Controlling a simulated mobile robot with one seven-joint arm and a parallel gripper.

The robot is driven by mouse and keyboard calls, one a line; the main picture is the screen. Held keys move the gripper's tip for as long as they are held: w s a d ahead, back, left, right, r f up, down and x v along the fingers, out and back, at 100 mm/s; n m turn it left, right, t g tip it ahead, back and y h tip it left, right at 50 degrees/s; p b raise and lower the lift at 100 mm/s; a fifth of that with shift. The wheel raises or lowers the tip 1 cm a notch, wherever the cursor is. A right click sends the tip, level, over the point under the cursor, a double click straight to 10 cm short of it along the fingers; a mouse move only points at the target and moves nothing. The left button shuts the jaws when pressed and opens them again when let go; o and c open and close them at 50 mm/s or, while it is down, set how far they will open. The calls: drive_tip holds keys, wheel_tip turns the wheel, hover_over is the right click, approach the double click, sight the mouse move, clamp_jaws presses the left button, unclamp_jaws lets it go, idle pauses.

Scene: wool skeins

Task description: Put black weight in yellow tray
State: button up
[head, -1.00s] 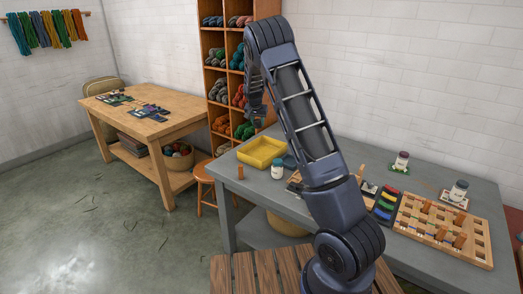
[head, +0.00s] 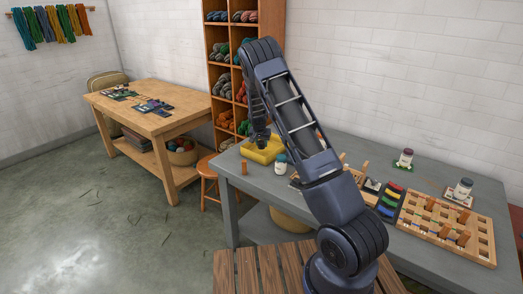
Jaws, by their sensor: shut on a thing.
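The yellow tray (head: 250,153) lies at the far left part of the grey table. My gripper (head: 261,142) points down low over the tray, in front of its back part. It is shut on a small dark thing, which I take to be the black weight; the dark fingers and the distance make its outline hard to tell. I cannot tell whether it touches the tray floor. No other black weight is plain to see on the table.
A white jar with a teal lid (head: 281,164) stands right of the tray, and an orange-brown peg (head: 244,168) stands in front. A wooden peg board (head: 445,228), coloured strips (head: 390,202) and two jars (head: 405,158) (head: 462,191) are further right. A stool (head: 206,170) is left.

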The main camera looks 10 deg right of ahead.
sight(261, 148)
drive_tip(key=shift+f, duration=1.95)
drive_tip(key=shift+f, duration=0.1)
drive_tip(key=o, duration=1.3)
drive_tip(key=shift+c, duration=0.2)
drive_tip(key=v, duration=1.2)
drive_tip(key=s+d+r+n+y, duration=0.1)
drive_tip(key=s+d+r, duration=0.4)
drive_tip(key=s+r, duration=0.75)
drive_tip(key=s+d+r+n+y, duration=0.15)
drive_tip(key=s+d+r, duration=0.35)
drive_tip(key=s+r, duration=0.75)
drive_tip(key=s+d+r+n, duration=0.1)
drive_tip(key=s+r, duration=0.1)
drive_tip(key=s, duration=1.2)
drive_tip(key=s+d+r+n, duration=0.1)
drive_tip(key=s+d+r, duration=0.1)
drive_tip(key=s, duration=1.2)
drive_tip(key=shift+s+h, duration=0.35)
